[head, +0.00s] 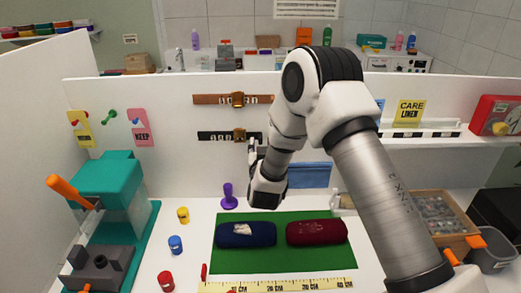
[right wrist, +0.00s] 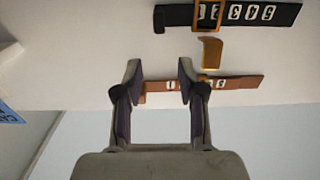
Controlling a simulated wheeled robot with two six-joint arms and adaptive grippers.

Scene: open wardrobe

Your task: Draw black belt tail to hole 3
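The black belt (head: 222,136) is mounted level on the white panel, below the brown belt (head: 205,99). It has a gold buckle (head: 240,135), with white numbers left of the buckle. In the right wrist view the black belt (right wrist: 285,13) appears upside down at the top, with its short dark end left of the buckle. My right gripper (head: 254,152) is just below the black belt's right end in the head view, which my arm partly hides. In the right wrist view my right gripper (right wrist: 160,68) is open and empty, its fingers apart. My left gripper is not in view.
A green mat (head: 285,263) holds a blue roll (head: 262,238) and a dark red roll (head: 305,239). A purple stamp (head: 229,198) stands behind it. A teal press (head: 105,180) stands left. A shelf (head: 475,141) juts out at right.

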